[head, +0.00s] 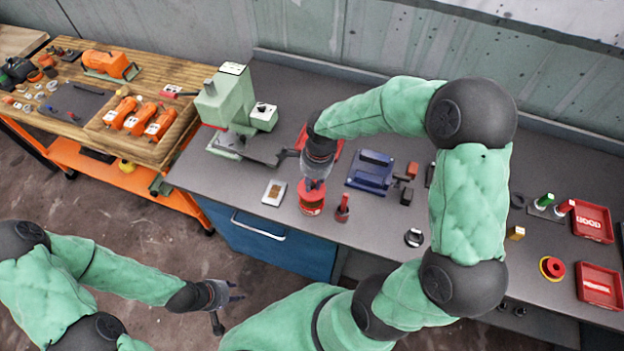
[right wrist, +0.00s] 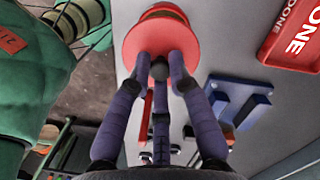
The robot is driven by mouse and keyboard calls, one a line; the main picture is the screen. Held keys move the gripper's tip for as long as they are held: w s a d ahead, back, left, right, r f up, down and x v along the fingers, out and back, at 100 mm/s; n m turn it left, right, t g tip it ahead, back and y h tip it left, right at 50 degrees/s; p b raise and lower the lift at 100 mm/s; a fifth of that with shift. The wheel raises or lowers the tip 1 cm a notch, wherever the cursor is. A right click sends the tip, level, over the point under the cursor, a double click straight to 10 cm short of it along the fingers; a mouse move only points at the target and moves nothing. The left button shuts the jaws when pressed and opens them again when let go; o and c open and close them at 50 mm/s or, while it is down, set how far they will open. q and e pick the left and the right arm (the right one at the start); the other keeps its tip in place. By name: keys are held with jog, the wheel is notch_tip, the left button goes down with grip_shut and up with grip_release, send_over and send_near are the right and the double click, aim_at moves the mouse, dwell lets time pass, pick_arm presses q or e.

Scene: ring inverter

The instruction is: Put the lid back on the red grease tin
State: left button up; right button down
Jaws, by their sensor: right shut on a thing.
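The red grease tin (head: 311,205) stands on the grey bench near its front edge, with a pale label on its side. My right gripper (head: 314,184) points down right above it. In the right wrist view the gripper's fingers (right wrist: 160,65) are closed around the dark knob in the middle of the red round lid (right wrist: 140,40). The lid is over the tin; I cannot tell whether it touches the rim or is fully seated. My left gripper (head: 232,291) is empty, fingers spread, low in front of the bench.
A red-handled tool (head: 343,208) stands just right of the tin, and a small pale tray (head: 274,193) lies left of it. A blue fixture (head: 371,172) is behind to the right. A green press (head: 232,105) stands at back left. A red tray (right wrist: 297,35) lies close by.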

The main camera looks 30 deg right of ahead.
aim_at(313, 191)
jog(key=shift+f+b, duration=1.7)
jog(key=shift+f, duration=0.85)
jog(key=shift+f+b, duration=0.15)
jog(key=shift+b, duration=0.45)
dwell(0.5)
jog(key=c, duration=1.1)
grip_release()
jog(key=o, duration=0.5)
